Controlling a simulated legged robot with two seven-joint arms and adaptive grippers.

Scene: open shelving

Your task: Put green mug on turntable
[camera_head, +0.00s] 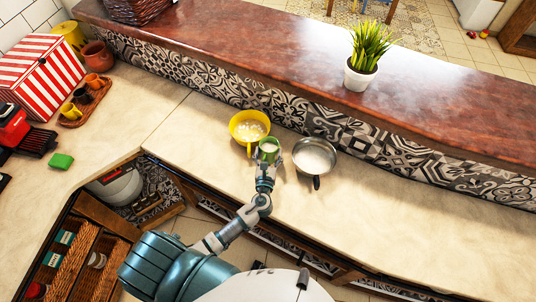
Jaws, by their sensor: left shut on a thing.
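The green mug (269,147) is at the back of the pale counter, between a yellow pan and a steel pan. My left gripper (268,160) is shut on the green mug from the near side, and its fingers cover part of it. The mug's open top faces up. I cannot tell whether its base touches the counter. My right gripper is not in view.
The yellow pan (239,122) sits close behind the mug and the steel pan (315,157) just right. The right counter is clear.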

